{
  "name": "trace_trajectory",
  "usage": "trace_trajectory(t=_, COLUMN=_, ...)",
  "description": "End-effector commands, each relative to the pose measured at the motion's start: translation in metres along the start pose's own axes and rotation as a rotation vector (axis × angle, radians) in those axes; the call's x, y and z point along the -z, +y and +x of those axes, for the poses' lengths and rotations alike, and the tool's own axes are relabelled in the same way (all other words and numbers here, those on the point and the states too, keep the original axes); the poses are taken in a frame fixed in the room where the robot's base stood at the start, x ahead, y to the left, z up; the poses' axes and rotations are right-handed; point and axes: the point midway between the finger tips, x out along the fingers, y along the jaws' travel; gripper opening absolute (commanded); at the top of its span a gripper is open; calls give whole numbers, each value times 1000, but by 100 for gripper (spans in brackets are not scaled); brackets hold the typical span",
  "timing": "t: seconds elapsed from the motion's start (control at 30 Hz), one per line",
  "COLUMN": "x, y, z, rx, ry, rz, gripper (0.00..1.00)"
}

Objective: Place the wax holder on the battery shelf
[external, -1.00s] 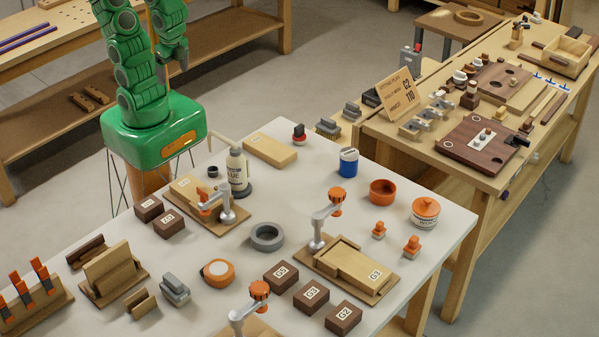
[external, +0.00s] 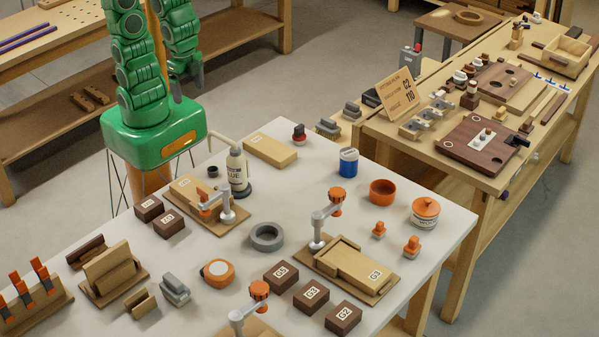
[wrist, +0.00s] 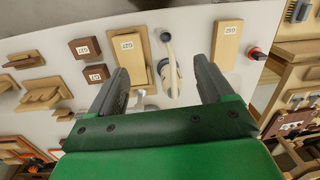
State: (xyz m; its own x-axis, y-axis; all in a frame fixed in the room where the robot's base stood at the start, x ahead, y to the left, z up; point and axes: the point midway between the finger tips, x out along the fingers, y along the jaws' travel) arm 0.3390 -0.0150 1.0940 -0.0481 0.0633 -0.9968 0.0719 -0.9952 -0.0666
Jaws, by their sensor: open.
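My gripper (external: 188,92) is open and empty. I cannot tell which thing is the wax holder. No battery shelf can be made out for certain. In the wrist view, the glue bottle (wrist: 172,72) lies between the fingers in the picture, apart from them.
Clamps, dark labelled blocks (external: 311,296) and a grey ring (external: 266,237) crowd the white table. A blue can (external: 348,163) stands near its back. A wooden bench (external: 433,148) at right bears a sign (external: 398,93), a dark board (external: 483,145) and an open box (external: 566,55).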

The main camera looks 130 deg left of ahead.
Motion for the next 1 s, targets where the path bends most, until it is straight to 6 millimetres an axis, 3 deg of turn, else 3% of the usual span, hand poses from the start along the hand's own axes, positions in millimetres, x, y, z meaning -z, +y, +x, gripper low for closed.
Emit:
trace_trajectory(t=0.1, x=32, y=11, z=3, rx=19, ry=29, rz=-13, gripper=81)
trace_trajectory(t=0.57, x=144, y=73, z=21, rx=64, ry=155, rz=-43, gripper=81)
trace_trajectory(t=1.0, x=231, y=171, z=56, rx=58, ry=280, rz=-25, gripper=81)
